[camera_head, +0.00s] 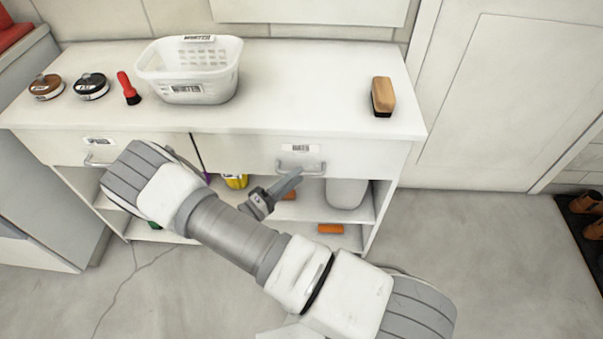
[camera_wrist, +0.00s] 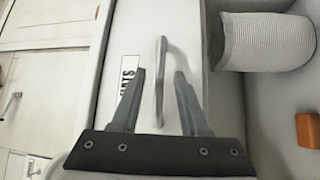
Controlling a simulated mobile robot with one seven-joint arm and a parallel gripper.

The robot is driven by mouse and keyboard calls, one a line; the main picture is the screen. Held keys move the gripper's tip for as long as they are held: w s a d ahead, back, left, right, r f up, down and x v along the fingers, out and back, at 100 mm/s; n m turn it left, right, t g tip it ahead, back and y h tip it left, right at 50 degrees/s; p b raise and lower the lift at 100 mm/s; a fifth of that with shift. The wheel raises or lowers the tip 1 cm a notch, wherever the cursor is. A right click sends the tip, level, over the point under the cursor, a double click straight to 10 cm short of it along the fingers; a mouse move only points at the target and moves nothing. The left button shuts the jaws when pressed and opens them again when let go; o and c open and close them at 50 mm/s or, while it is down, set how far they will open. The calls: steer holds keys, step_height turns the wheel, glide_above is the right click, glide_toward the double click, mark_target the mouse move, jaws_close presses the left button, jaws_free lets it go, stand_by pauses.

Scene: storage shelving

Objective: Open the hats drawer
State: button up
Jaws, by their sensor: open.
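The hats drawer (camera_head: 350,158) is the right drawer of the white cabinet, with a small label above its bar handle (camera_head: 301,167). It looks shut. My gripper (camera_head: 292,180) is at the handle, partly hidden by my own wrist. In the wrist view my gripper (camera_wrist: 160,74) is open, with one finger on each side of the handle (camera_wrist: 161,85). Neither finger clearly touches the bar. The drawer's label (camera_wrist: 128,82) shows sideways next to the left finger, which covers part of it.
A white basket (camera_head: 190,70), a brush (camera_head: 383,97), a red-handled brush (camera_head: 128,88) and two round tins stand on the cabinet top. Another drawer (camera_head: 70,148) is at left. Open shelves below hold a ribbed light container (camera_wrist: 264,42) and an orange block (camera_wrist: 308,130).

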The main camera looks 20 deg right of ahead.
steer(key=shift+x, duration=1.35)
jaws_close()
stand_by(0.4)
